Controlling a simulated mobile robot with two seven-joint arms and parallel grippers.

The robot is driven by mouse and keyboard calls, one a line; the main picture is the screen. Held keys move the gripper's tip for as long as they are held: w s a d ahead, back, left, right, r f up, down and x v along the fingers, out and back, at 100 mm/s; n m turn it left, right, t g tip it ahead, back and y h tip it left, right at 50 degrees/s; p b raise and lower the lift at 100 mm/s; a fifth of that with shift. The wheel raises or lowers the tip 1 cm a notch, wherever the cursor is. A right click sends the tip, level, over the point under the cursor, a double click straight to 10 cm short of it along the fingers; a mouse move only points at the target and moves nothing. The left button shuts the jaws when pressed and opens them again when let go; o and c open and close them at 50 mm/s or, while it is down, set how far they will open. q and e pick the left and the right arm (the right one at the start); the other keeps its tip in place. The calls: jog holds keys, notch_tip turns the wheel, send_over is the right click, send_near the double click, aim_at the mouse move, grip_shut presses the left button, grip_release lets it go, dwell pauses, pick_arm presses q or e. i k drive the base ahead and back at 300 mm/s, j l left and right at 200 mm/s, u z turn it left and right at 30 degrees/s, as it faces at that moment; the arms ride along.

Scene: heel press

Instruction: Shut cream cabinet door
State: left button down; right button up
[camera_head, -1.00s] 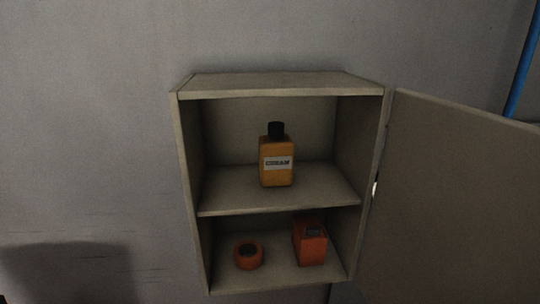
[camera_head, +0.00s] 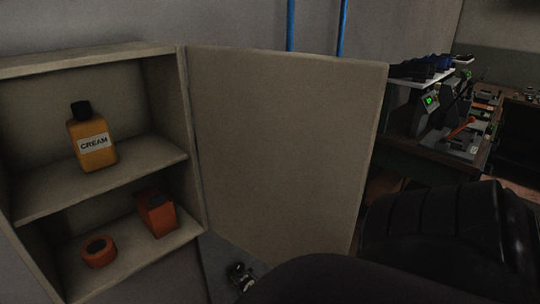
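The cream cabinet (camera_head: 110,49) hangs on the wall at the left and is open at the front. Its door (camera_head: 285,140) stands wide open, swung out to the right from the hinge side. On the upper shelf stands an orange bottle (camera_head: 93,142) with a black cap and a label reading CREAM. On the lower shelf are an orange ring-shaped thing (camera_head: 99,252) and an orange box (camera_head: 157,213). A dark arm of mine crosses the lower right, in front of the door's lower edge. Neither gripper can be made out.
A workbench (camera_head: 430,155) with a machine (camera_head: 433,105) and several tools stands at the right, beyond the door. Blue pipes (camera_head: 341,28) run down the wall behind the door. A small dark and metallic thing (camera_head: 241,276) shows below the door.

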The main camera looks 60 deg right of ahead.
aim_at(286, 140)
jog(key=l, duration=0.45)
jog(key=k+l+u, duration=0.15)
jog(key=l, duration=0.25)
jog(key=k+l, duration=0.1)
jog(key=l, duration=0.35)
jog(key=l+u, duration=0.15)
jog(key=l, duration=0.3)
jog(key=k+l, duration=0.2)
jog(key=l, duration=0.2)
jog(key=k+l+u, duration=0.15)
jog(key=l, duration=0.3)
jog(key=k+l+u, duration=0.3)
jog(key=k+l, duration=0.1)
jog(key=l, duration=0.1)
